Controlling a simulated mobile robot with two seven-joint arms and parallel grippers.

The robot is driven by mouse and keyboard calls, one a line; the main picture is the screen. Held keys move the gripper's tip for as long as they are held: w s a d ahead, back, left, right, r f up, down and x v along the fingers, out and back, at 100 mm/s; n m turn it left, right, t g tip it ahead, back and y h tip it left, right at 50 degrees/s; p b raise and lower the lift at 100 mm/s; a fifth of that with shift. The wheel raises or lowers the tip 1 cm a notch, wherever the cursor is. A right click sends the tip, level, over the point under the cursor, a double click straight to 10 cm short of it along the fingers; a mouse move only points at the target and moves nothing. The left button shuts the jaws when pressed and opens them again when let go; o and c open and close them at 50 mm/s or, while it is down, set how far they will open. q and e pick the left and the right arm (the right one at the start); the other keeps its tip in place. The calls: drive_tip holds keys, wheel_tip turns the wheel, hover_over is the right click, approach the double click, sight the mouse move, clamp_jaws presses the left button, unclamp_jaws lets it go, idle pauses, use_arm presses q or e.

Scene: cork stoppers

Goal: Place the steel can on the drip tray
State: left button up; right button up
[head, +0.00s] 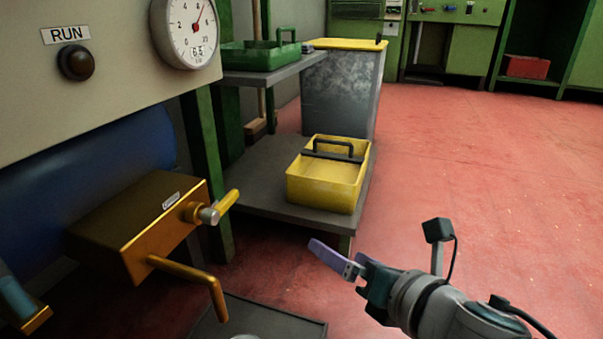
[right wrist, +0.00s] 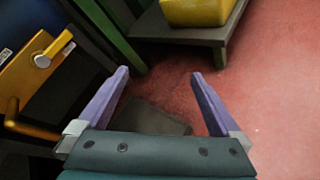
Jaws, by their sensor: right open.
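The dark flat drip tray (head: 300,325) lies low below the orange machine spout, cut off by the bottom edge of the head view. It also shows as a dark slab (right wrist: 150,118) beyond my fingers in the right wrist view. A thin pale grey sliver (head: 245,337) shows at the bottom edge over the tray; I cannot tell whether it is the steel can. No steel can is clearly visible. My right gripper (head: 335,254) is open and empty, to the right of and above the tray. It shows spread in the right wrist view (right wrist: 160,80). My left gripper is not in view.
The orange machine head (head: 150,230) with its handles stands at left. A yellow crate (head: 310,190) sits on a low grey shelf (head: 265,190) ahead. A green tray (head: 255,57) and a grey bin (head: 340,95) stand behind. Red floor at right is clear.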

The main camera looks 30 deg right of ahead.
drive_tip(key=s+d+r+m+g+h, duration=0.25)
drive_tip(key=s+m+g, duration=0.4)
drive_tip(key=m, duration=1.05)
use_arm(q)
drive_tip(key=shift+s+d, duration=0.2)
use_arm(e)
drive_tip(key=s+a+r+m+g+y, duration=0.2)
drive_tip(key=s+a+m+g+y, duration=0.2)
drive_tip(key=s+a+m, duration=0.5)
drive_tip(key=s+a, duration=0.2)
drive_tip(key=s, duration=0.2)
drive_tip(key=shift+s+r, duration=0.25)
drive_tip(key=shift+r, duration=0.15)
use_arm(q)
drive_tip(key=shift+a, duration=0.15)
